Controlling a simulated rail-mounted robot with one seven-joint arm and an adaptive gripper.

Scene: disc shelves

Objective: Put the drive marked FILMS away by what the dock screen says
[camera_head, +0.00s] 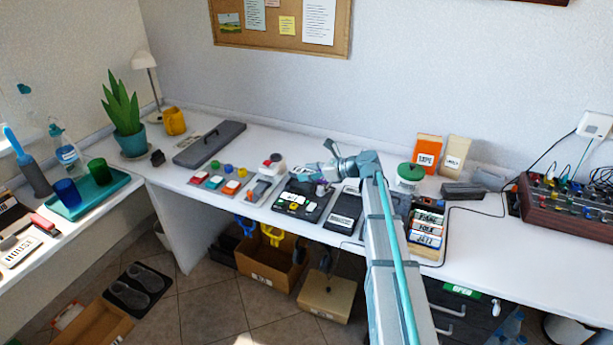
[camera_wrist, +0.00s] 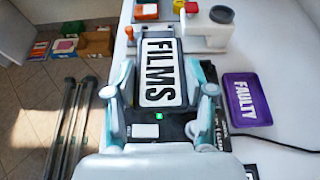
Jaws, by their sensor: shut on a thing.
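The drive marked FILMS (camera_wrist: 160,72) has a white label with black letters. In the wrist view my gripper (camera_wrist: 161,80) is shut on it, one finger on each side. Under the gripper in the wrist view is a dark surface with a small green light (camera_wrist: 158,116) and a pale plate (camera_wrist: 145,131). I cannot read any dock screen. A purple piece marked FAULTY (camera_wrist: 247,98) lies to the right, apart from the drive.
A black tray with labelled pieces (camera_head: 416,248) stands right of my arm. A black tray (camera_head: 318,209) and a dark case (camera_head: 345,211) lie left of it. Upright orange (camera_head: 428,151) and cream (camera_head: 455,154) cases, a green-lidded pot (camera_head: 410,174) and a mixer (camera_head: 565,210) stand behind or right.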

